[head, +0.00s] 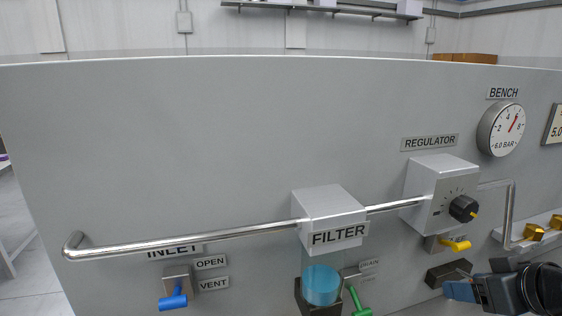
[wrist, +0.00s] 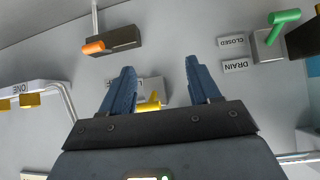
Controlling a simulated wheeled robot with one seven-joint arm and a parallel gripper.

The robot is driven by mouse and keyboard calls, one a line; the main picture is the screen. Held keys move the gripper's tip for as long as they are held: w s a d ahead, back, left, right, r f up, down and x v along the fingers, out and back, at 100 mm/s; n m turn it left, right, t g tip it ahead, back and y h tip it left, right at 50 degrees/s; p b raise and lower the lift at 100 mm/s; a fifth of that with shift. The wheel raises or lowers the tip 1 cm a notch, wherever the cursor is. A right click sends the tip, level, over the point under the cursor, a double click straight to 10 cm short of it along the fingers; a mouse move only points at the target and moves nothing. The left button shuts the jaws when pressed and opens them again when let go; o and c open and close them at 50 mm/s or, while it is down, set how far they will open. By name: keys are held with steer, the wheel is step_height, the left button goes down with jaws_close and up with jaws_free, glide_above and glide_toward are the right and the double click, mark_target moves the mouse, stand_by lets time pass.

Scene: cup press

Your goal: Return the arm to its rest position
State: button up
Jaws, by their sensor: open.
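My gripper (head: 460,289) is at the lower right of the head view, in front of the grey panel and below the regulator. In the wrist view its two blue fingers (wrist: 160,85) stand well apart with nothing held between them. A yellow valve handle (wrist: 150,102) shows in the gap, beyond the fingers and partly hidden by the gripper body. In the head view the yellow handle (head: 458,245) is above my gripper. Part of my dark arm shows at the lower right corner.
A metal rail (head: 200,238) runs across the panel. The filter box (head: 332,208), regulator box (head: 437,190), blue inlet handle (head: 174,299) and green drain handle (head: 358,301) stick out. An orange handle (wrist: 93,47) on a dark block shows in the wrist view.

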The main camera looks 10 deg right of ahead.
steer(key=s+a+f+t+h, duration=0.1)
steer(key=s+a+f+t, duration=0.1)
steer(key=s+a+f, duration=0.95)
steer(key=s+a+r+t, duration=0.1)
steer(key=s+a+r, duration=0.2)
steer(key=s, duration=0.6)
steer(key=s+a+r+t+y, duration=0.1)
steer(key=s+a+r+t, duration=0.1)
steer(key=s+a, duration=0.3)
steer(key=s+r, duration=0.1)
steer(key=s, duration=0.3)
steer(key=shift+s+r+n+y+b, duration=0.25)
steer(key=shift+s+n+y+b, duration=0.05)
steer(key=shift+s, duration=0.05)
steer(key=shift+a, duration=0.1)
stand_by(0.5)
